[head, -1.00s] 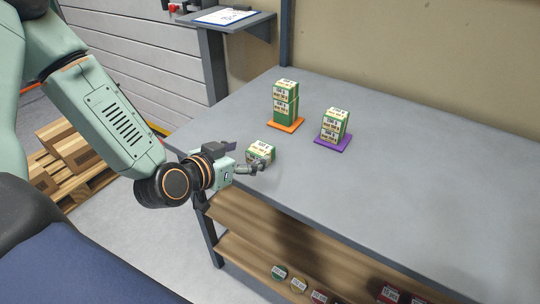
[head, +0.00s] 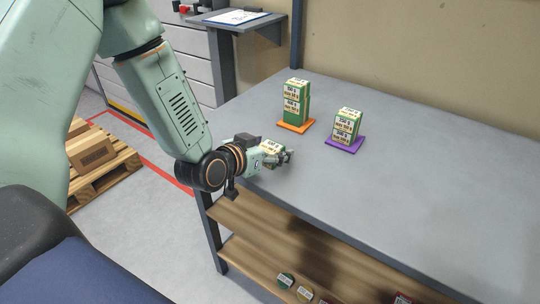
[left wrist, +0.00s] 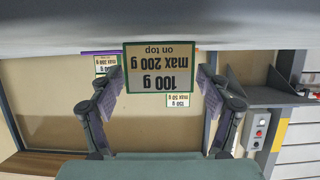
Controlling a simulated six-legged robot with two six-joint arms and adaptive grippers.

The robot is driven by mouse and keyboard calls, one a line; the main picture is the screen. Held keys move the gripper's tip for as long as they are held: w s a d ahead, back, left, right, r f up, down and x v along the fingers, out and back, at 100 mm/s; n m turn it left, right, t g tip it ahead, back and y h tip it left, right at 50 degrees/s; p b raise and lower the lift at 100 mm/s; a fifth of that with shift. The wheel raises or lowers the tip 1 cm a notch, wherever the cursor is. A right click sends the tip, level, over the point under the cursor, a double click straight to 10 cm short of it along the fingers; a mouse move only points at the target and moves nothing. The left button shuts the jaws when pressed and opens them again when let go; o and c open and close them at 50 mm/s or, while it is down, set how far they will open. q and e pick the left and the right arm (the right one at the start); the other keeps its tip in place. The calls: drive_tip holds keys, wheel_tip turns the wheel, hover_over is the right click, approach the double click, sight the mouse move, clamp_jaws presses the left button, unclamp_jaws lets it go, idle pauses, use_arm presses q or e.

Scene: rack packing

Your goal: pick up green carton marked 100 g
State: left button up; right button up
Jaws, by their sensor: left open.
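The green carton marked 100 g (head: 273,146) sits alone near the table's left front edge in the head view. In the left wrist view its label (left wrist: 161,68) appears upside down and reads "100 g, max 200 g on top". My left gripper (head: 279,158) is at the carton and partly hides it. In the left wrist view the open fingers (left wrist: 160,82) stand on either side of the carton; I cannot tell whether they touch it. My right gripper is not in view.
Green cartons (head: 295,104) are stacked on an orange mat (head: 296,126) behind. More (head: 346,127) stand on a purple mat (head: 345,147) to the right. The right part of the grey table (head: 440,160) is clear.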

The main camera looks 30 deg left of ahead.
use_arm(q)
drive_tip(key=shift+s, duration=0.1)
drive_tip(key=shift+c, duration=1)
drive_tip(key=c, duration=1.1)
drive_tip(key=shift+r, duration=0.1)
